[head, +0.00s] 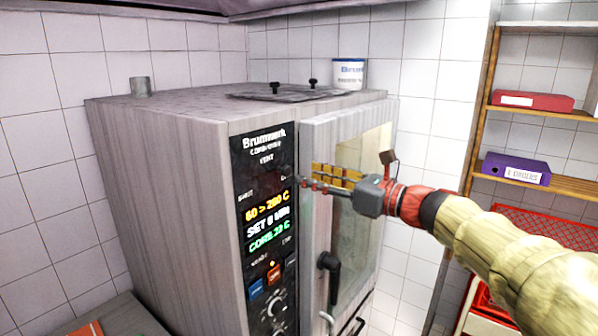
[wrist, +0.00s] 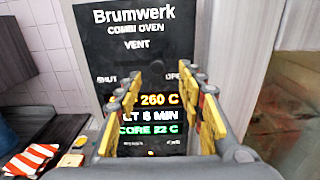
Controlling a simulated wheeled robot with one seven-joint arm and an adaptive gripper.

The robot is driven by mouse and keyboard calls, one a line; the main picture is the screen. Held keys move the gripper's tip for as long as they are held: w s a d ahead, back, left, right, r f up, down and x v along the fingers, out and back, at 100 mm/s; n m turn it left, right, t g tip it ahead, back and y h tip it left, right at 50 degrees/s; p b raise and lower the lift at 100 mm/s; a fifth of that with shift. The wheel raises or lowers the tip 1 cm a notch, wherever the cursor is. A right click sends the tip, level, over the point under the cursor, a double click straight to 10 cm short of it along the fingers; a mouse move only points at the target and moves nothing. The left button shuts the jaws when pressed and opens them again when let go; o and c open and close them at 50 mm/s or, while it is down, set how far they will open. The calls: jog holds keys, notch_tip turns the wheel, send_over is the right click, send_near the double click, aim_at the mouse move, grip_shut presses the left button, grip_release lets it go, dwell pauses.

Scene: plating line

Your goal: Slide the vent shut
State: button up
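The combi oven's dark control panel (head: 265,215) carries the word VENT near its top, with SHUT at the left and OPEN, partly covered, at the right. The panel also fills the middle of the wrist view (wrist: 125,52). I see nothing held. Contact cannot be told.
The oven door (head: 335,220), with a black handle (head: 329,278), is just right of the panel, beside my gripper. A white tub (head: 348,74) stands on the oven top. Shelves with a red binder (head: 532,101) and purple box (head: 516,170) are at the right.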

aim_at(288, 171)
jog(key=x, duration=0.4)
jog(key=shift+a, duration=0.25)
jog(key=shift+w+a+p, duration=0.15)
jog(key=shift+w+p, duration=0.05)
jog(key=shift+p, duration=0.1)
jog(key=shift+w+a, duration=0.15)
jog(key=shift+a, duration=0.2)
jog(key=c, duration=0.3)
grip_shut()
